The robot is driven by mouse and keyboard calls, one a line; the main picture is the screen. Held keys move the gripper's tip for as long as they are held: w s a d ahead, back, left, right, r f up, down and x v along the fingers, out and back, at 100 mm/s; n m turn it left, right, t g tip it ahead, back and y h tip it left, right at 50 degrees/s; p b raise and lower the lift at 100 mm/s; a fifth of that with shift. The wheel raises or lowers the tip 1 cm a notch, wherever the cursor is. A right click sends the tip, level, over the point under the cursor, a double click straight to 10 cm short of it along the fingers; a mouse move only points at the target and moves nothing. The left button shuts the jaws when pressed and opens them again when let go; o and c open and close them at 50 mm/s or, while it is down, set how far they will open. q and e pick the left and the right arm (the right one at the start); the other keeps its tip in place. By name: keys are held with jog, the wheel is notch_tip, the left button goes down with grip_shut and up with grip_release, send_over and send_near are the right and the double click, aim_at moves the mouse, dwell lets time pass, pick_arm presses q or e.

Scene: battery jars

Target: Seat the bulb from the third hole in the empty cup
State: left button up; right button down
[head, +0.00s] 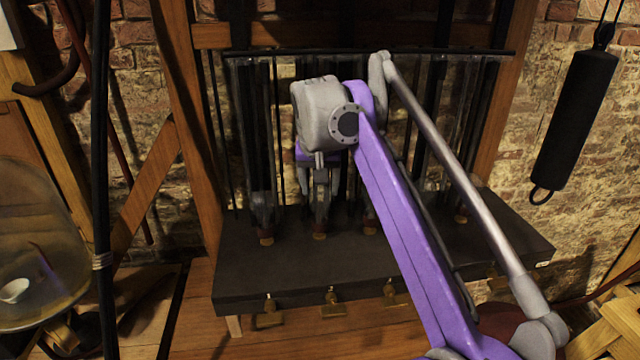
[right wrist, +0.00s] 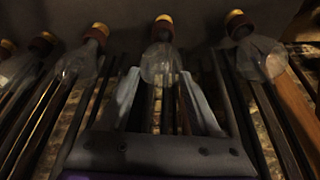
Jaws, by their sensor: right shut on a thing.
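A dark shelf (head: 250,275) carries a row of clear glass bulbs with dark red collars and brass bases. One bulb (head: 264,210) stands left of my right gripper (head: 320,198). My right gripper points down over the shelf and is shut on a bulb (right wrist: 160,66), its fingers on both sides of the glass. The held bulb's brass end (head: 320,236) is at the shelf top; whether it sits in a hole is unclear. Another brass base (head: 461,218) stands far right. I cannot make out the empty cup; my arm covers part of the row. My left gripper is out of view.
Thin dark rods rise behind the row under a dark crossbar (head: 250,54). Brass taps (head: 332,300) stick out of the shelf front. A black cylinder (head: 575,125) hangs at right. A glass dome (head: 40,240) and a black pole (head: 101,150) stand at left.

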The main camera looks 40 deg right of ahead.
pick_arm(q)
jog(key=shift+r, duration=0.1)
pick_arm(e)
jog(key=shift+f, duration=0.2)
dwell(0.4)
grip_release()
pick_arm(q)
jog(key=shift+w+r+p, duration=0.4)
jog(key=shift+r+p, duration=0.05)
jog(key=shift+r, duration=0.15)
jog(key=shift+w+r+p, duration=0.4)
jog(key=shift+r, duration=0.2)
pick_arm(e)
jog(key=v, duration=1)
jog(key=shift+s+r, duration=0.15)
jog(key=shift+r, duration=0.25)
